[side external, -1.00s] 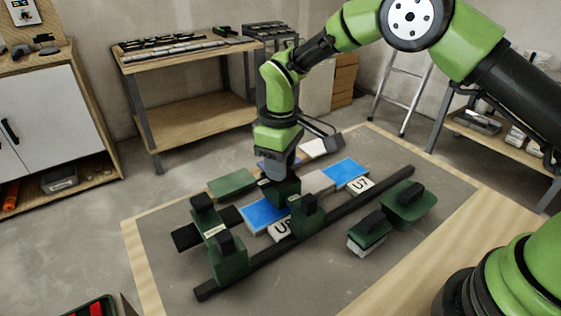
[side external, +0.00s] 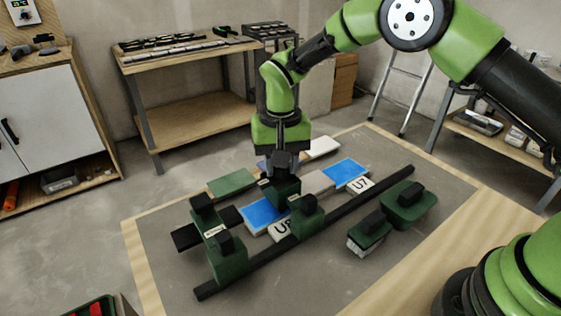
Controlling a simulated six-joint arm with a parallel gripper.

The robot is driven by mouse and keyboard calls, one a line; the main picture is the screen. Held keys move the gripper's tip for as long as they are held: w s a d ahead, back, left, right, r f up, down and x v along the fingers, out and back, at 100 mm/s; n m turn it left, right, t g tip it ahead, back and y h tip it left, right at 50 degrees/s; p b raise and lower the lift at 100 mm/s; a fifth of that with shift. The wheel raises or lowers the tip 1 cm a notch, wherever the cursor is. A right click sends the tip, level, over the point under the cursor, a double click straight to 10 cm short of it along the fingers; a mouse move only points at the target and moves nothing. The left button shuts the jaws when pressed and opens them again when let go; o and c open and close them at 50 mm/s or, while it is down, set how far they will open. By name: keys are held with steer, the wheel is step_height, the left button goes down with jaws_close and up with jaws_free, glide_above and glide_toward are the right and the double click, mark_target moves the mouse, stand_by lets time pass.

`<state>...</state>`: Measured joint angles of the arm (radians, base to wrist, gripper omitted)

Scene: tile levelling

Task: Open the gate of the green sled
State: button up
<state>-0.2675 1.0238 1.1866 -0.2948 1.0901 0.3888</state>
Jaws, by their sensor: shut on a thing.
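Two dark green blocky fixtures with black knobs straddle the work: a left one (side external: 228,265) and a right one (side external: 309,226). Each has a small pale label too small to read, so I cannot tell for certain which is the green sled or which part is its gate. My gripper (side external: 284,171) points straight down over the rear part (side external: 284,193) of the right fixture. Its fingers are shut on the black knob at the top of that part; they mostly hide the knob. Blue tiles (side external: 261,214) (side external: 346,172) lie beside the fixtures.
A long black rail (side external: 352,208) runs diagonally along the front of the fixtures. White labelled blocks, one marked U7 (side external: 361,186), lie near it. The grey mat's front area (side external: 310,285) is clear.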

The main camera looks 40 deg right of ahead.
steer(key=m, duration=0.4)
stand_by(0.8)
steer(key=o, duration=0.9)
steer(key=shift+o, duration=0.2)
step_height(320, 180, up, 9)
steer(key=shift+r, duration=0.5)
